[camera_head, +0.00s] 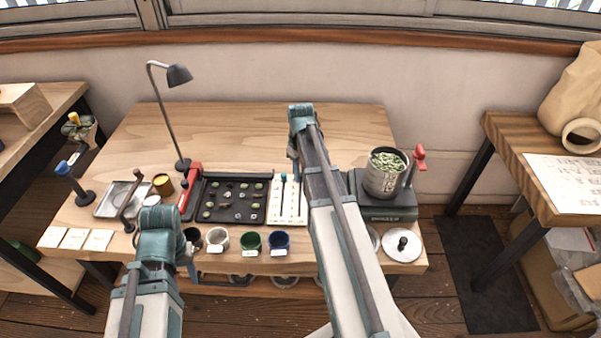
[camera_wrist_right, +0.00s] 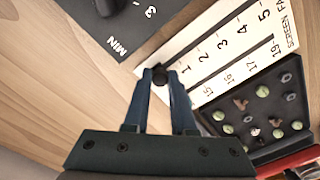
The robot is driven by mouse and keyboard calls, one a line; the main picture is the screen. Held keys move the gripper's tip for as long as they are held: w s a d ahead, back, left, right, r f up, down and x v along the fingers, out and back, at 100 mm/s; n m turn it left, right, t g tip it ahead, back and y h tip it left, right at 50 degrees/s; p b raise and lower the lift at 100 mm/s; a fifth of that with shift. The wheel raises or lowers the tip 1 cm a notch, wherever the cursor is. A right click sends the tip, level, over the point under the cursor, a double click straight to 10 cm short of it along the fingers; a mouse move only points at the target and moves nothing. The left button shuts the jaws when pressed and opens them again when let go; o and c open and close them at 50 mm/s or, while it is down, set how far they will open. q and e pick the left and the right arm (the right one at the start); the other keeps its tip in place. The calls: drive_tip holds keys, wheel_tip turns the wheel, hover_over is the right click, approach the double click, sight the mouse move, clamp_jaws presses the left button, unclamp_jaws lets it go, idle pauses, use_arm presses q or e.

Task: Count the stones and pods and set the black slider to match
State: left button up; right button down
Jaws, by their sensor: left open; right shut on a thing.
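The black slider knob (camera_wrist_right: 160,76) sits at the low end of its slot, just before the 1, on the white scale board (camera_head: 274,208). My right gripper (camera_wrist_right: 162,84) is shut on this knob. In the head view my right arm hides part of the board. The board (camera_wrist_right: 207,80) shows a 1 to 5 scale and a 15 to 19 scale in the right wrist view. The black sorting tray (camera_head: 235,175) beside it holds several green beans, some brown pieces and a pale piece. My left gripper (camera_head: 190,258) is open near the table's front edge, left of the cups.
A pot of green beans (camera_head: 384,180) stands on a dark machine at right. A lamp (camera_head: 170,110) stands behind. The table's back is clear.

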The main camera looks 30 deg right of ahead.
sight(300, 201)
drive_tip(key=s+a, duration=0.1)
drive_tip(key=s, duration=0.1)
drive_tip(key=s+a, duration=0.2)
drive_tip(key=s, duration=0.1)
drive_tip(key=s+a, duration=0.1)
drive_tip(key=s, duration=0.1)
drive_tip(key=shift+s+a, duration=0.2)
drive_tip(key=shift+a, duration=0.1)
drive_tip(key=shift+w, duration=0.1)
drive_tip(key=c, duration=0.7)
unclamp_jaws()
drive_tip(key=shift+d, duration=0.1)
drive_tip(key=shift+r, duration=0.15)
wheel_tip(300, 201, up, 14)
drive_tip(key=p, duration=1.4)
drive_tip(key=shift+f, duration=0.25)
